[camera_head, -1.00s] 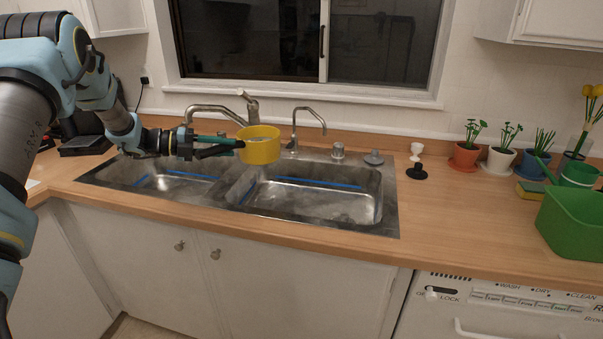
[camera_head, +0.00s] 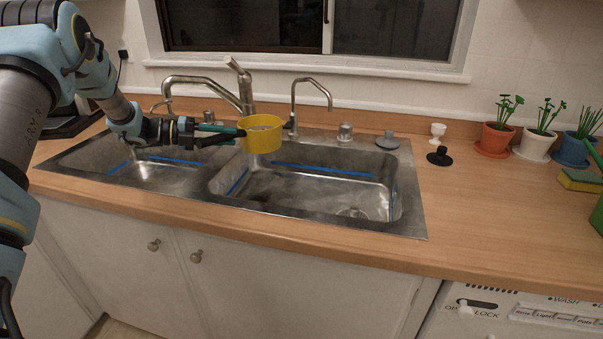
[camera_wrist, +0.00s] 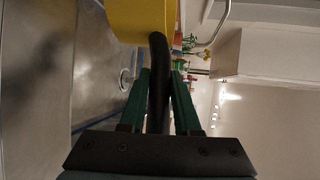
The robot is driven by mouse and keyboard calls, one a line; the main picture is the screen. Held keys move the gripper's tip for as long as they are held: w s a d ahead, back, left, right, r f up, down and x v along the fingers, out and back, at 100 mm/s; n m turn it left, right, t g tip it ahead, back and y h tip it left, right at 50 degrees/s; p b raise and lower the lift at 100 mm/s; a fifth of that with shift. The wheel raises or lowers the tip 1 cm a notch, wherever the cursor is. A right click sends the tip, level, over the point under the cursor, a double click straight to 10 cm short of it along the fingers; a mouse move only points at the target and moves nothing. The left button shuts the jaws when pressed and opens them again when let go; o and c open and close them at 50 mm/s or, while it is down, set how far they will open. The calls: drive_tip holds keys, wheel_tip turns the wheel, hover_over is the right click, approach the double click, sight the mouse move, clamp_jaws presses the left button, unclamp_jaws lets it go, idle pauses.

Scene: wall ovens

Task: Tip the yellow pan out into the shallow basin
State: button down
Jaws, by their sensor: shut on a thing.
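The yellow pan (camera_head: 262,139) is upright in the air above the sink, in front of the faucet and over the left rear part of the right basin (camera_head: 310,200). Something greyish shows inside it, but I cannot tell what. My gripper (camera_head: 238,134) is shut on the pan's black handle (camera_wrist: 157,90), which runs between the green fingers in the wrist view. The pan's side (camera_wrist: 140,18) is just beyond the fingertips. The left basin (camera_head: 165,176) looks the shallower of the two and lies below my gripper. Blue strips line both basins.
The faucet (camera_head: 244,92) and a thinner curved tap (camera_head: 293,105) stand behind the pan. A black stopper (camera_head: 440,156), a white cup (camera_head: 437,132) and potted plants (camera_head: 495,138) stand to the right. The counter (camera_head: 480,215) right of the sink is mostly clear.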

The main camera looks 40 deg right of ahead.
drive_tip(key=shift+r, duration=0.2)
drive_tip(key=shift+s+r+m+t+p, duration=0.15)
drive_tip(key=shift+s+r+p, duration=0.1)
drive_tip(key=shift+r+p, duration=0.25)
drive_tip(key=shift+s+r+m+t+p, duration=0.15)
drive_tip(key=shift+s+r+p, duration=0.05)
drive_tip(key=shift+r+p, duration=0.25)
drive_tip(key=s+f+m+t+y+b, duration=0.1)
drive_tip(key=s+f, duration=0.3)
drive_tip(key=f, duration=0.4)
drive_tip(key=shift+d+m+t+y+b, duration=0.4)
drive_tip(key=shift+m+t+b, duration=0.2)
drive_tip(key=shift+b, duration=0.1)
drive_tip(key=shift+s+d+r+m+t+y, duration=0.1)
drive_tip(key=shift+s+r+m+t+y, duration=0.15)
drive_tip(key=shift+s, duration=0.25)
drive_tip(key=shift+s+d+r+m+t, duration=0.1)
drive_tip(key=shift+s+r+m+t, duration=0.1)
drive_tip(key=shift+s+t, duration=0.2)
drive_tip(key=shift+s+d+r+m+t+y, duration=0.15)
drive_tip(key=shift+s+m+t, duration=0.1)
drive_tip(key=shift+s, duration=0.3)
drive_tip(key=shift+s+r+m+t+b, duration=0.4)
drive_tip(key=shift+s+t+b, duration=0.15)
drive_tip(key=shift+s, duration=0.1)
idle(0.5)
